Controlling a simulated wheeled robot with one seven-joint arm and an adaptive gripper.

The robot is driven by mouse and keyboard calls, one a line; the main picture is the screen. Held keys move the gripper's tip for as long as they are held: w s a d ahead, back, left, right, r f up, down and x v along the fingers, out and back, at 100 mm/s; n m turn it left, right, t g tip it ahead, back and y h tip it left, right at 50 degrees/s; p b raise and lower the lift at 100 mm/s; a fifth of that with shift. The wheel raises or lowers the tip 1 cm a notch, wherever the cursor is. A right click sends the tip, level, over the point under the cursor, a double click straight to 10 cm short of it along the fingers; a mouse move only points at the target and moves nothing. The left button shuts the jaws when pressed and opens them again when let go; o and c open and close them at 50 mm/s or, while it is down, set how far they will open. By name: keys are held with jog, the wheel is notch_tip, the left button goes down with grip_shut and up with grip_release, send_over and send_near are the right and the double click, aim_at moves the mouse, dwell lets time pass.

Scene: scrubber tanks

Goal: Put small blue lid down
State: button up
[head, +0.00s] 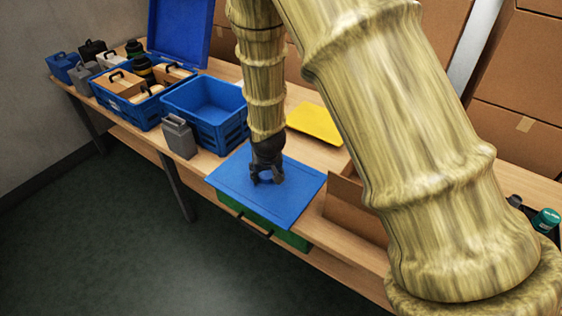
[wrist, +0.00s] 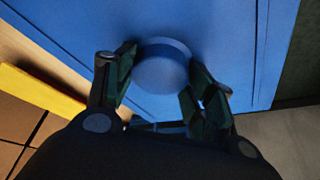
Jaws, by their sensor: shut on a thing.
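The small blue lid (head: 292,187) is a flat rectangular panel with a round knob. It sits over a green box (head: 285,232) at the front edge of the bench, with its front part past that edge. My gripper (head: 266,178) points down at the middle of the lid, shut on its knob. In the wrist view the round blue knob (wrist: 162,68) is between the two fingers of my gripper (wrist: 158,80). Whether the lid rests fully on the green box or is slightly above it, I cannot tell.
An empty blue crate (head: 215,108) and a grey canister (head: 178,136) stand left of the lid. A yellow panel (head: 316,123) lies behind it. A cardboard box (head: 350,205) is close on its right. A filled blue crate (head: 120,105) stands farther left. Floor (head: 110,240) is clear.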

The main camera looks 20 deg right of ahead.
jog(key=w+d, duration=0.2)
jog(key=w+d+p, duration=0.1)
jog(key=w+d, duration=0.2)
jog(key=w+d+f+p, duration=0.1)
jog(key=w+d, duration=0.1)
jog(key=w, duration=0.1)
jog(key=shift+w+d+f, duration=0.1)
jog(key=shift+d, duration=0.15)
jog(key=shift+f+p, duration=0.4)
jog(key=shift+f, duration=1.3)
jog(key=shift+f, duration=0.1)
jog(key=o, duration=1.2)
jog(key=shift+c, duration=0.2)
jog(key=shift+b+v, duration=1)
jog(key=shift+v, duration=5.1)
